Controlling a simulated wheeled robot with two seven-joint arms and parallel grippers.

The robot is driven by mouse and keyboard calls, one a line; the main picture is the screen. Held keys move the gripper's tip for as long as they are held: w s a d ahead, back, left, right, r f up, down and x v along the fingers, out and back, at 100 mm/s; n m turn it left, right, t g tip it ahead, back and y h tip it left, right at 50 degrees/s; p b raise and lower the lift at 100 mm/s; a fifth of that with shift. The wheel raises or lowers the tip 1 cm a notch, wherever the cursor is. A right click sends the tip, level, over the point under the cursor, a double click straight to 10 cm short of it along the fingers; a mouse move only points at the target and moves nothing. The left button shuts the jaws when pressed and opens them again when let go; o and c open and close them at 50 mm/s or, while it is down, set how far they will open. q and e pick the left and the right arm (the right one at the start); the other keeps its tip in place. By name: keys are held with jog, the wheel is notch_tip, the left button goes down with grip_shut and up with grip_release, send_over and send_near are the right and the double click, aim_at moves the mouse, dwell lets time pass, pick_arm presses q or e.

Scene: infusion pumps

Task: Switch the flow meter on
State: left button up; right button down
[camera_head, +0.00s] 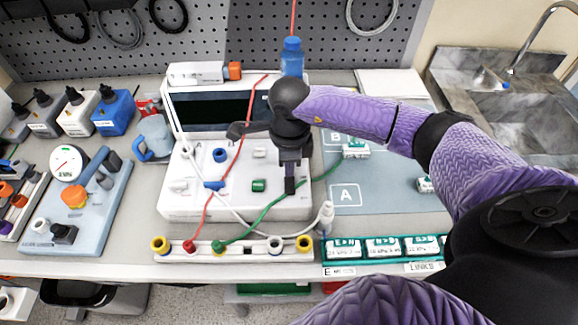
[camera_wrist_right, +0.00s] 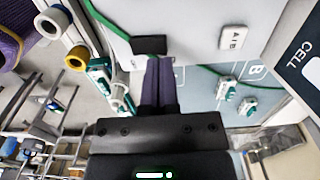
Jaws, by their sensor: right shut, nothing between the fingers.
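A white bench unit (camera_head: 185,208) with a dark, blank screen (camera_head: 215,111) stands in the middle of the bench. Its sloped front carries a blue knob (camera_head: 220,155), a green button (camera_head: 259,185) and cable sockets. No readable label says which device is the flow meter. My right gripper (camera_head: 290,187) points down over the right part of this front, its fingers shut and empty. In the right wrist view, the fingertips (camera_wrist_right: 161,62) are right at a black rocker switch (camera_wrist_right: 150,45) on the white panel; I cannot tell if they touch. My left gripper is out of view.
A board with a round gauge (camera_head: 68,163) and an orange knob (camera_head: 75,196) lies left. A blue-capped bottle (camera_head: 292,57) stands behind my right wrist. Red and green cables cross the unit to a socket strip (camera_head: 205,247) in front. A sink (camera_head: 500,105) is at right.

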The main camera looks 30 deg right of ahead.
aim_at(289, 179)
jog(key=shift+f+b, duration=0.35)
jog(key=shift+f, duration=0.1)
jog(key=shift+f, duration=0.25)
jog(key=shift+f+b, duration=0.15)
jog(key=shift+b, duration=0.2)
jog(key=shift+f, duration=0.1)
jog(key=shift+f+b, duration=0.35)
jog(key=shift+r, duration=0.15)
jog(key=shift+r+p, duration=0.3)
jog(key=shift+p, duration=0.05)
notch_tip(289, 179, up, 6)
jog(key=p, duration=0.5)
jog(key=shift+r, duration=0.2)
jog(key=shift+f, duration=0.1)
